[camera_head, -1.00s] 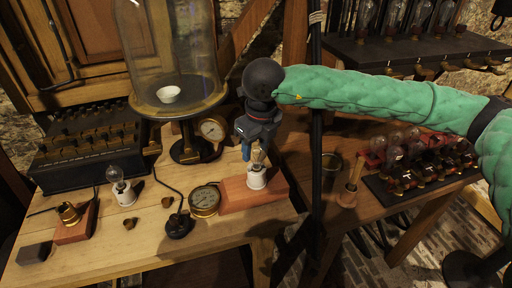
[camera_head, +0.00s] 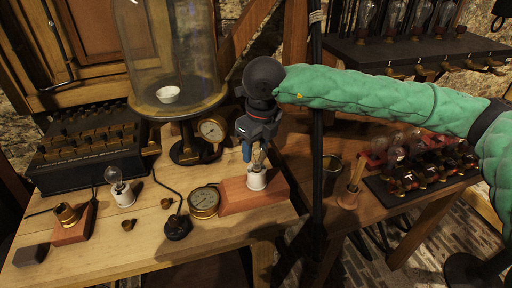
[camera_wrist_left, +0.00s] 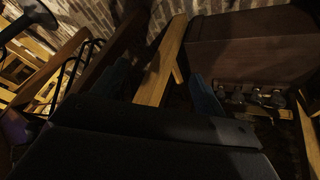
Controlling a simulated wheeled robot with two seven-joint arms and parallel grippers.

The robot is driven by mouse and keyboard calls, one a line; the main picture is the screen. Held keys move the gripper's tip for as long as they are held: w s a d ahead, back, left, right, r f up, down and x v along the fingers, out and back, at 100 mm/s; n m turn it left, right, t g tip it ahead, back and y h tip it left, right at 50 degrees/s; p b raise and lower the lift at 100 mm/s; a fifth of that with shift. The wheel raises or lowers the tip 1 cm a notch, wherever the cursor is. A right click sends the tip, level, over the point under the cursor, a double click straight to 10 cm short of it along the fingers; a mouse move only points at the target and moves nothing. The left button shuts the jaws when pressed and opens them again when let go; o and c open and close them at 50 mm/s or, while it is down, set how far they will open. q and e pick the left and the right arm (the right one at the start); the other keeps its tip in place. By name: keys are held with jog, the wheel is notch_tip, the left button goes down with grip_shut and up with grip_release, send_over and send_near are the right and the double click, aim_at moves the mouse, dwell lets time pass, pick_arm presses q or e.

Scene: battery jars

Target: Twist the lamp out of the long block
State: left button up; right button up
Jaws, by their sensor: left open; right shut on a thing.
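The long block (camera_head: 234,196) is reddish wood and lies on the light wooden table near its right end. A white socket (camera_head: 257,181) stands on the block, with a clear glass lamp (camera_head: 259,160) upright in it. My right gripper (camera_head: 252,155) comes down from above and is shut on the lamp's glass. Its blue fingers hide part of the bulb. I cannot see whether the lamp's base is loose in the socket. My left gripper (camera_wrist_left: 160,88) shows only in the left wrist view, open and empty, its blue fingers apart.
A pressure gauge (camera_head: 204,201) lies just left of the block. A glass bell jar (camera_head: 170,60) stands behind it. Another lamp (camera_head: 117,183) in a white socket is farther left. A wooden-handled tool (camera_head: 353,182) and rows of bulbs are at the right.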

jog(key=shift+n+b, duration=0.35)
jog(key=shift+n, duration=0.05)
pick_arm(q)
jog(key=f, duration=0.4)
jog(key=shift+w+d+f, duration=0.25)
jog(key=shift+f, duration=0.55)
jog(key=shift+r, duration=0.15)
jog(key=shift+r, duration=0.1)
pick_arm(e)
jog(key=shift+r, duration=0.3)
jog(key=shift+r, duration=0.95)
pick_arm(q)
jog(key=shift+r, duration=0.25)
pick_arm(e)
jog(key=shift+r, duration=2.45)
